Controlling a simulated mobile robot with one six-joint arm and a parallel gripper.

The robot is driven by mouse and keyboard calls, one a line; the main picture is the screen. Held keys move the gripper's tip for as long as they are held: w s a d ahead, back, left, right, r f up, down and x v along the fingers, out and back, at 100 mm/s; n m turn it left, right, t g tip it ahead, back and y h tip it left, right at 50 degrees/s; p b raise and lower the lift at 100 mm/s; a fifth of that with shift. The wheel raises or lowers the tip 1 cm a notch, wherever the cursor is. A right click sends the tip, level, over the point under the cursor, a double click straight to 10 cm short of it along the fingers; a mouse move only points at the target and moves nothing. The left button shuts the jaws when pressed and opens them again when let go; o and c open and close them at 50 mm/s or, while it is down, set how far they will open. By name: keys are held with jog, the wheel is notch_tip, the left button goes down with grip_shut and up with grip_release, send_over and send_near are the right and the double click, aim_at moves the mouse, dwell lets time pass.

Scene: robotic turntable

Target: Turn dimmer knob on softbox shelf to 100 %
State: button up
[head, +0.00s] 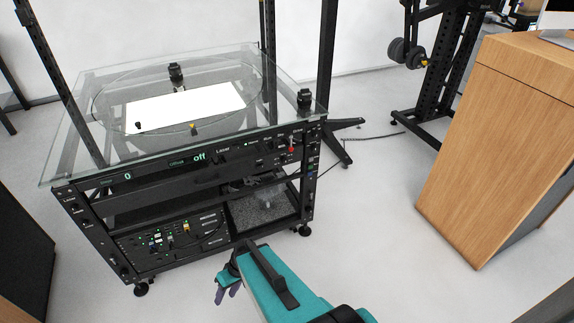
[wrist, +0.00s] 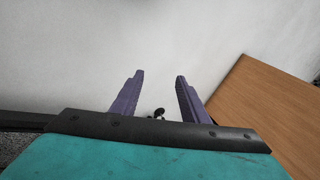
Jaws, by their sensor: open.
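A black wheeled cart with a glass top (head: 68,160) stands at the left in the head view. A lower control panel (head: 205,217) on it carries small knobs, green lights and cables. An upper front panel (head: 150,172) shows "0", "off" and the word "Laser". I cannot tell which small knob is the dimmer. My gripper (head: 228,292) is in front of the cart's lower right part, low and apart from the panels. In the wrist view, my gripper (wrist: 159,76) has its two purple fingers spread with nothing between the tips. No knob shows clearly there.
A white sheet (head: 185,107) lies under the glass. A wooden cabinet (head: 490,140) stands at the right; a wooden surface also shows in the wrist view (wrist: 270,115). A black stand (head: 440,80) is at the back. The pale floor (head: 370,220) between cart and cabinet is clear.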

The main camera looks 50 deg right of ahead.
jog(key=w+d+r+m+t+h, duration=0.1)
jog(key=w+d+r+t, duration=0.4)
jog(key=d, duration=0.5)
jog(key=w+d+r+t+h, duration=0.1)
jog(key=w+d+r+t, duration=0.2)
jog(key=w+d+r, duration=0.6)
jog(key=s+d+r+m+t+h, duration=0.1)
jog(key=d+r, duration=0.3)
jog(key=d, duration=0.4)
jog(key=s+d+r+m+t+h, duration=0.1)
jog(key=s+d+r+h, duration=0.3)
jog(key=d, duration=0.5)
jog(key=s+d+r+t+h, duration=0.1)
jog(key=s+d+r+h, duration=0.1)
jog(key=d, duration=0.7)
notch_tip(320, 180, up, 2)
jog(key=shift+s+r+m+h+p, duration=0.1)
jog(key=shift+s+m+h+p, duration=0.25)
jog(key=shift+s, duration=0.3)
jog(key=shift+w+d+f+b, duration=0.1)
jog(key=shift+w+f+b, duration=0.25)
jog(key=shift+b, duration=1)
jog(key=b+x, duration=0.2)
jog(key=b, duration=0.7)
jog(key=shift+b, duration=0.35)
